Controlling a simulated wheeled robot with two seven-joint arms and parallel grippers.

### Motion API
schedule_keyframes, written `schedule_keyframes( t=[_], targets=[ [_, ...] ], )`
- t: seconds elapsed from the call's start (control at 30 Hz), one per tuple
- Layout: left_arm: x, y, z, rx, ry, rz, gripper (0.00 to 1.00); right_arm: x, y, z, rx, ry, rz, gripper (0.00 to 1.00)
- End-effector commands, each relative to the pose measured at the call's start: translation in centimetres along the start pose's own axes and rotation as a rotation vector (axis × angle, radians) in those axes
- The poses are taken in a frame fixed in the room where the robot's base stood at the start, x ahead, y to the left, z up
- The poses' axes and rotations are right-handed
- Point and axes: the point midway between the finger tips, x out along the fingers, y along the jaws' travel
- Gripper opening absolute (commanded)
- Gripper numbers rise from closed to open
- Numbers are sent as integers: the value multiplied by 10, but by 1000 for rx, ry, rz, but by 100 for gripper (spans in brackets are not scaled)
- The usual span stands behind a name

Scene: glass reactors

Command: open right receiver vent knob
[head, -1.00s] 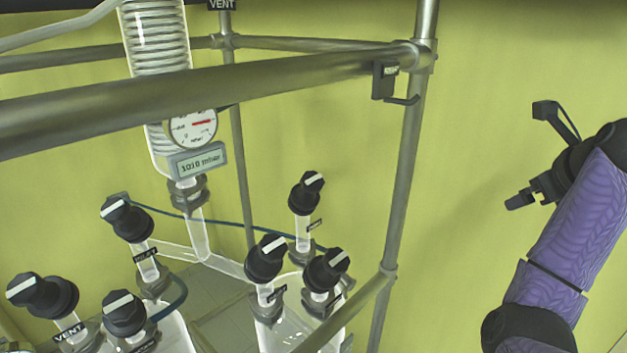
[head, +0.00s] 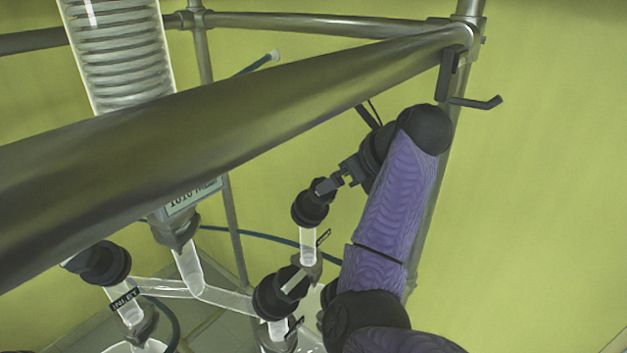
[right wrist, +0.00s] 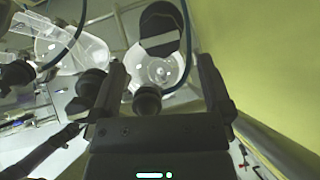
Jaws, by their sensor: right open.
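Black knobs with white bars stand on the glass receiver necks. The rear right knob (head: 311,207) is directly below and beside my right gripper (head: 332,184); its label is too small to read. In the right wrist view a black knob with a white bar (right wrist: 160,30) lies ahead, between the lines of the open fingers (right wrist: 161,66). The fingers look empty, and I cannot tell whether they touch the knob. A nearer knob (head: 280,292) stands lower left of my arm. My left gripper is not in view.
A thick metal rail (head: 210,130) crosses in front of the glassware, and a post with a hook (head: 478,102) stands behind my right arm. A blue hose (head: 250,236) runs behind the necks. The INLET knob (head: 100,263) is at left. The right side is clear.

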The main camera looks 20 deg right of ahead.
Motion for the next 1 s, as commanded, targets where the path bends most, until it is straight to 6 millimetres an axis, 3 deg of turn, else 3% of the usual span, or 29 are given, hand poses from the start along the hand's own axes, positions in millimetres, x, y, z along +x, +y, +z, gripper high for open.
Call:
schedule_keyframes(
  t=[0.3, 0.6, 0.67, 1.0],
  targets=[
    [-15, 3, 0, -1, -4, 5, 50, 58, 0, 1, 1, 3, 3, 100],
    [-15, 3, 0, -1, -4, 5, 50, 66, 0, 0, 1, 0, -1, 100],
    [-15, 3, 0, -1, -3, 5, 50, 66, 0, 0, 1, 0, -1, 89],
    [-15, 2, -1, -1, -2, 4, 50, 66, 0, 0, 0, 0, -1, 17]
  ],
)
